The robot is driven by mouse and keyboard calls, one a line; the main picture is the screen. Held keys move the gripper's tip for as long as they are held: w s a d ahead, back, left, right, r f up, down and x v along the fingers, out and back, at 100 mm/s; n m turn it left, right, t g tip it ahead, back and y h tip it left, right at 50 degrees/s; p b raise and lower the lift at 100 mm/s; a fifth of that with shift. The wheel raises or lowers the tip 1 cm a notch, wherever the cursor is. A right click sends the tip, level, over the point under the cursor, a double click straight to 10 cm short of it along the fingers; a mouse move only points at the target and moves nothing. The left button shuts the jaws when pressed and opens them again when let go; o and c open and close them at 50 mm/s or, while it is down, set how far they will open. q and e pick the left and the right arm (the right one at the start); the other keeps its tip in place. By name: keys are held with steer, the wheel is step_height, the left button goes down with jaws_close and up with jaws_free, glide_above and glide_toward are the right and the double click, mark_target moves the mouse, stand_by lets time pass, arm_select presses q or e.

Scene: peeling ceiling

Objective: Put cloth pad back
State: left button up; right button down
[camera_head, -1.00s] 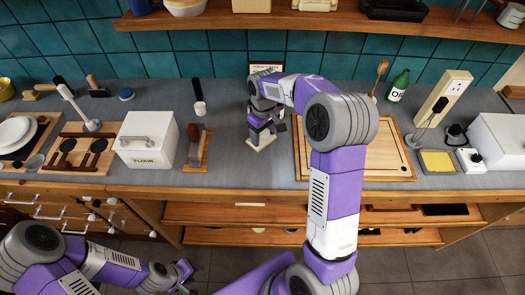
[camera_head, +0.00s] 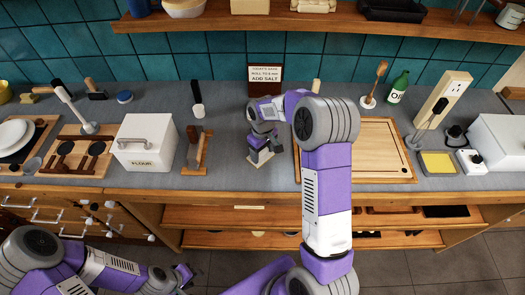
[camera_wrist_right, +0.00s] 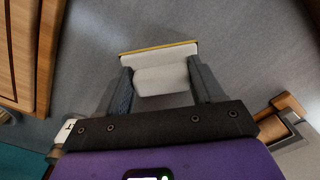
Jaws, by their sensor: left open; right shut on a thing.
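The cloth pad (camera_head: 259,158) is a small cream piece at the lower end of my right gripper (camera_head: 263,141), over the grey counter left of the cutting board. In the right wrist view the pad (camera_wrist_right: 162,77) sits between the two fingers of my right gripper (camera_wrist_right: 163,88), which is shut on it. It shows a pale raised block on a flat plate with a yellow edge. I cannot tell whether it touches the counter. My left gripper (camera_head: 187,277) is open and empty, low in front of the counter; its fingertips are small in view.
The cutting board (camera_head: 350,145) lies right of the pad. A wooden stand (camera_head: 204,152) and the flour box (camera_head: 147,142) stand to the left. A sign (camera_head: 266,80) stands behind, at the wall. A yellow-topped tray (camera_head: 437,163) lies far right. Bare counter (camera_head: 228,130) surrounds the pad.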

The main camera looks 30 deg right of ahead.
mark_target(263, 153)
steer(key=shift+c, duration=0.8)
jaws_free()
steer(key=shift+r, duration=0.1)
steer(key=shift+r, duration=0.3)
step_height(263, 153, up, 12)
steer(key=p, duration=0.1)
steer(key=shift+f+p, duration=0.25)
steer(key=shift+p, duration=0.05)
